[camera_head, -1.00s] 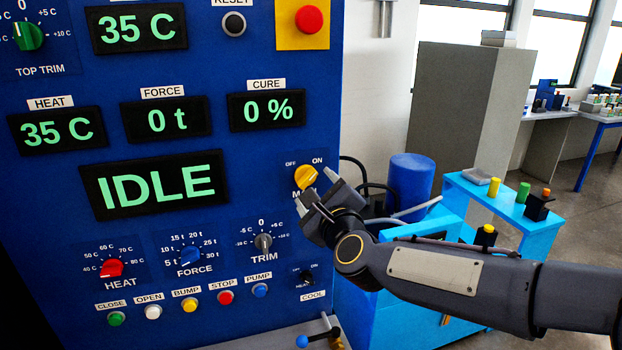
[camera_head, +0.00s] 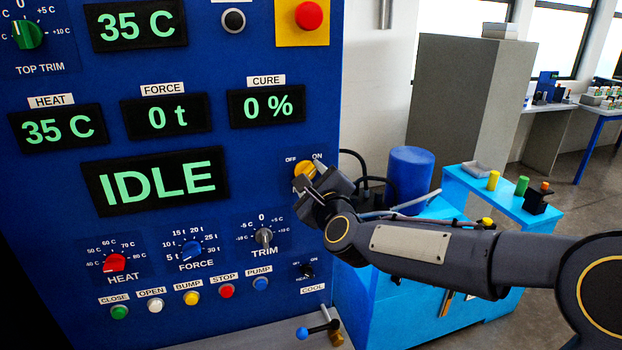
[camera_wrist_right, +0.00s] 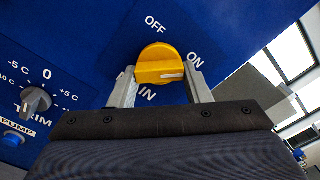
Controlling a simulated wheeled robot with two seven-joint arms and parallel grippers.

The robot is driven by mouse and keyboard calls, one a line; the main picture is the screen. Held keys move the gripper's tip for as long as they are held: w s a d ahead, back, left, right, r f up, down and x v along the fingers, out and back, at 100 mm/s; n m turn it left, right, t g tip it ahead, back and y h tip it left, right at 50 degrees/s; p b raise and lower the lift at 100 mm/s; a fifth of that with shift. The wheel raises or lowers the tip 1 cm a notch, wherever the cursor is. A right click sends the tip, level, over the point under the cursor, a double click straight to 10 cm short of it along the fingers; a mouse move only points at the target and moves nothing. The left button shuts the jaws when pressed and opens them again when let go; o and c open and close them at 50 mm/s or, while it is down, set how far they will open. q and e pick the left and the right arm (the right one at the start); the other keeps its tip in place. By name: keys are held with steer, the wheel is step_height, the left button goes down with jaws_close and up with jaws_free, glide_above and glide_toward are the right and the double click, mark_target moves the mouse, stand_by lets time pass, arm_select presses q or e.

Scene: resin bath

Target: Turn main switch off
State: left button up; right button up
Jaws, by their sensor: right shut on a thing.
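The main switch is a yellow rotary knob (camera_head: 304,169) on the blue control panel (camera_head: 232,63), with OFF at its upper left and ON at its upper right. My right gripper (camera_head: 312,181) reaches it from the lower right. In the right wrist view the yellow knob (camera_wrist_right: 160,62) sits between the two fingertips of my right gripper (camera_wrist_right: 160,88), which is shut on it. The knob's white mark lies on its right side, toward ON. The label under the knob is partly hidden by the gripper. My left gripper is not in view.
The grey TRIM knob (camera_head: 263,236) and black COOL switch (camera_head: 307,270) are below the main switch. A red button (camera_head: 309,15) on a yellow plate is above. A blue cylinder (camera_head: 409,175) and light blue bench (camera_head: 505,197) stand right of the panel.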

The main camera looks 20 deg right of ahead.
steer(key=shift+n, duration=0.4)
steer(key=shift+n+b, duration=0.5)
steer(key=shift+n, duration=1)
steer(key=n, duration=0.4)
steer(key=shift+r+n, duration=0.15)
steer(key=shift+n, duration=0.15)
steer(key=n, duration=0.4)
steer(key=shift+r, duration=0.15)
steer(key=n+p, duration=0.1)
steer(key=n, duration=0.4)
steer(key=shift+p, duration=0.3)
steer(key=shift+n, duration=0.4)
steer(key=o, duration=1)
